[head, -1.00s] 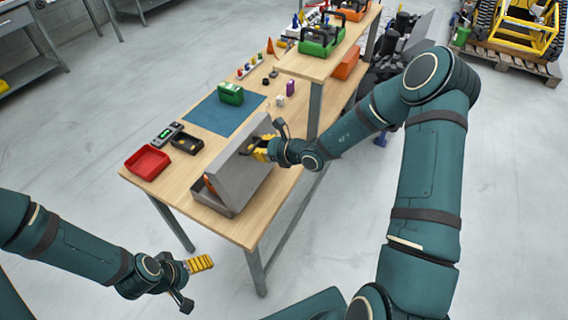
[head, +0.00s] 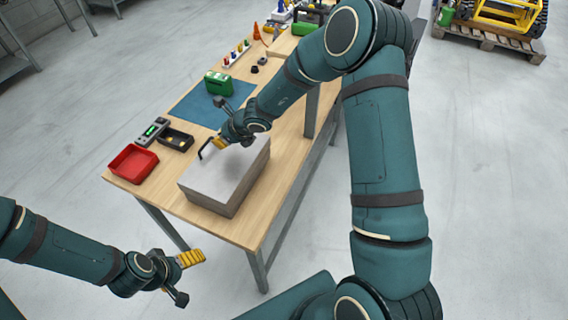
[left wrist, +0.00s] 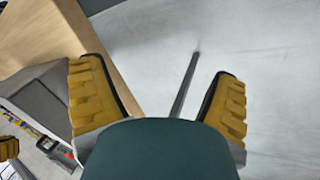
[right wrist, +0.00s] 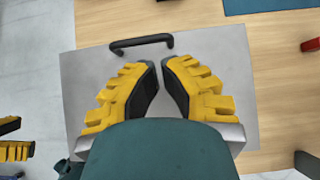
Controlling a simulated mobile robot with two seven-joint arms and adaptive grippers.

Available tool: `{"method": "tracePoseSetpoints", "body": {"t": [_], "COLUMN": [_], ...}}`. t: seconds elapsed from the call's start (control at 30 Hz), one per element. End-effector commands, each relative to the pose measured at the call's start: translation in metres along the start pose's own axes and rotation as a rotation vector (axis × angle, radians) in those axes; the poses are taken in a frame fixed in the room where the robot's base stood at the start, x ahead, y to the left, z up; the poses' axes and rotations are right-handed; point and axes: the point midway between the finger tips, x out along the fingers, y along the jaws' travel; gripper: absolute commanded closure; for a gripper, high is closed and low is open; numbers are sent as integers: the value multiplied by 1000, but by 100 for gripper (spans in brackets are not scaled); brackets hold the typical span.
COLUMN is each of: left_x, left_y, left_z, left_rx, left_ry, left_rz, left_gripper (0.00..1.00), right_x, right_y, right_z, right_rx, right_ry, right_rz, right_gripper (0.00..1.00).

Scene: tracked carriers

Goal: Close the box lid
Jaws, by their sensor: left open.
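The grey box (head: 236,200) stands on the near end of the wooden table. Its flat grey lid (head: 232,172) lies down over the box and hides the inside; I cannot tell whether a slight gap is left under it. The dark lid handle (right wrist: 142,42) is at the lid's edge and also shows in the head view (head: 204,151). My right gripper (right wrist: 158,65) is over the lid, beside the handle, with its fingertips nearly together and nothing between them. My left gripper (left wrist: 158,85) is open and empty, away from the box, off the table's near side.
A red tray (head: 133,164), a black tray (head: 175,139) and a small device with a green display (head: 152,131) stand behind and left of the box. A green case (head: 218,83) is on the blue mat (head: 192,108). The floor around the left gripper is clear.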

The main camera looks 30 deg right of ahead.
Motion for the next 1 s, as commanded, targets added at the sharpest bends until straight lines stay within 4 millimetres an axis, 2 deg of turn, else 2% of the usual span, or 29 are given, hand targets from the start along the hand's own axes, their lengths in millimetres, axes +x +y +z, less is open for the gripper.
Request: {"method": "tracePoseSetpoints", "body": {"t": [0.03, 0.1, 0.4, 1.0], "left_x": [10, 17, 35, 42], "left_y": [-3, -5, -12, -15], "left_z": [2, 2, 12, 17], "left_rx": [1, 1, 8, 11], "left_ry": [-1, -1, -21, -31], "left_rz": [-1, -3, 0, 1], "left_gripper": [12, 12, 12, 12], "right_x": [10, 18, 43, 56], "right_y": [0, 0, 0, 1], "right_z": [-3, -4, -8, -13], "right_rx": [-1, -1, -1, 2], "right_ry": [-1, -1, 0, 5], "right_rz": [0, 1, 0, 3], "right_gripper": [100, 100, 100, 100]}}
